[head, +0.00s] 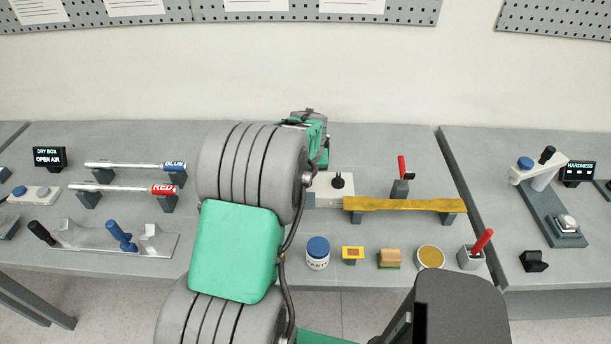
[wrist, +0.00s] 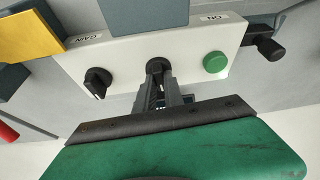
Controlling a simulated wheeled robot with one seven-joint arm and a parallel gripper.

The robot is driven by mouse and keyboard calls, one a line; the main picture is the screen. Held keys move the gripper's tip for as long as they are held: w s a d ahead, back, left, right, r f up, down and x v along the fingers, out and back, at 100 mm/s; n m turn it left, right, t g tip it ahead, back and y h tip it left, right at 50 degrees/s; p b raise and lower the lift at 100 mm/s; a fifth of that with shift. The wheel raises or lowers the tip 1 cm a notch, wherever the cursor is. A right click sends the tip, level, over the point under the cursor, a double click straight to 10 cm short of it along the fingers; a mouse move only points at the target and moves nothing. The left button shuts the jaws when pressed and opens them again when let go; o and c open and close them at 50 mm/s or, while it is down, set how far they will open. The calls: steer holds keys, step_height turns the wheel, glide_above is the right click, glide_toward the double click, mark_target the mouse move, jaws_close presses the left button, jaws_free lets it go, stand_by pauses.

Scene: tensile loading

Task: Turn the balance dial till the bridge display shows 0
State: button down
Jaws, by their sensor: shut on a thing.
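The white bridge box (wrist: 215,55) fills the upper part of the wrist view. On it are a black GAIN knob (wrist: 97,82), a middle black dial (wrist: 158,67) and a green button (wrist: 215,62) near the ON label. My gripper (wrist: 160,84) is shut on the middle dial, its fingers around the dial's sides. The dial's own label is hidden, so I cannot read that it is the balance dial. In the head view part of the white box (head: 325,190) shows beside my arm, with a black knob (head: 338,181). No bridge display reading is visible; my fingers are hidden there.
A yellow bar (head: 405,204) lies right of the box on grey supports. A black side knob (wrist: 268,47) sticks out beside the button.

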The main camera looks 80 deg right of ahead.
steer(key=n+t+b, duration=0.1)
steer(key=n+b, duration=0.1)
steer(key=n, duration=0.1)
steer(key=shift+s+f, duration=0.15)
steer(key=shift+n+t+y+b, duration=0.3)
steer(key=shift+n+y+b, duration=0.1)
steer(key=shift+n, duration=0.5)
steer(key=c, duration=1.4)
jaws_free()
steer(key=shift+c, duration=0.2)
steer(key=shift+r, duration=0.25)
steer(key=b+v, duration=0.1)
steer(key=v, duration=0.6)
steer(key=shift+r, duration=0.25)
steer(key=shift+s, duration=0.1)
